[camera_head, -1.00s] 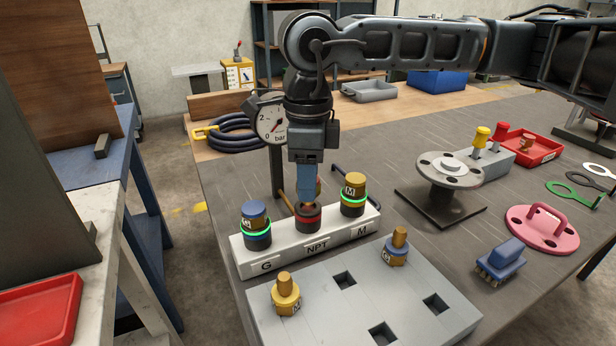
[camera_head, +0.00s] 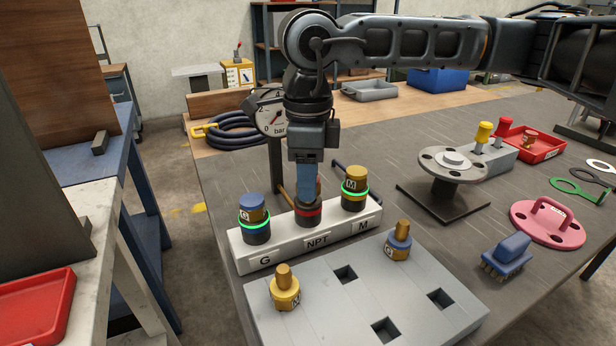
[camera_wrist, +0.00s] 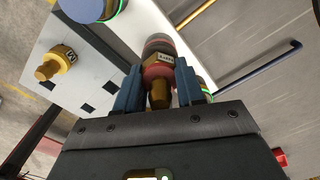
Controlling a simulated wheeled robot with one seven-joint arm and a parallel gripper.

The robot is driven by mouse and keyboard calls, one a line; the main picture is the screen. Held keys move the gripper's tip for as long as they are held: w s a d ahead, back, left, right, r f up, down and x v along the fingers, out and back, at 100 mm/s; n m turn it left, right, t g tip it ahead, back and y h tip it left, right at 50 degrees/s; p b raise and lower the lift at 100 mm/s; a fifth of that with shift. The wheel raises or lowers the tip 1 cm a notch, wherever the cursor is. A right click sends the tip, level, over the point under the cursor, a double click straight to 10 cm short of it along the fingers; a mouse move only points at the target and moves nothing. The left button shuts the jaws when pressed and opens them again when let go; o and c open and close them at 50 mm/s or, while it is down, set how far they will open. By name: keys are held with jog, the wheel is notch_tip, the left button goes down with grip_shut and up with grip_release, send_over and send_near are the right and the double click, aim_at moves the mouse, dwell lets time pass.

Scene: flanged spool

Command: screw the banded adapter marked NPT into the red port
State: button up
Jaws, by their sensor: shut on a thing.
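The red port (camera_head: 308,214) is the middle one on the white block, behind the NPT label. My gripper (camera_head: 307,196) points down over it with blue fingers. In the wrist view my gripper (camera_wrist: 157,92) is shut on the banded adapter (camera_wrist: 158,90), a brass piece with a red band and a marked hex. The mark is too small to read surely. The adapter's far end meets the dark, red-ringed port (camera_wrist: 160,42); how deep it sits is hidden. In the head view the fingers mostly cover the adapter. No green ring shows on the red port.
Green-ringed ports with adapters, G (camera_head: 254,222) and M (camera_head: 354,192), flank it closely. A grey holder (camera_head: 365,300) in front bears two more adapters. A pressure gauge (camera_head: 270,120) stands close behind. A flanged spool (camera_head: 450,170) and a brush (camera_head: 506,256) are to the right.

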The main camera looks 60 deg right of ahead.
jog(key=shift+f+b, duration=0.3)
jog(key=shift+b, duration=0.05)
dwell(0.3)
jog(key=shift+f+b, duration=0.15)
jog(key=shift+b, duration=0.15)
jog(key=m+b, duration=0.1)
jog(key=m, duration=0.1)
jog(key=shift+f+m+b, duration=0.15)
jog(key=shift+m+b, duration=0.15)
jog(key=shift+b, duration=0.1)
jog(key=m+b, duration=0.5)
jog(key=m, duration=0.2)
jog(key=shift+m+b, duration=0.75)
jog(key=shift+m, duration=0.25)
jog(key=shift+r, duration=0.2)
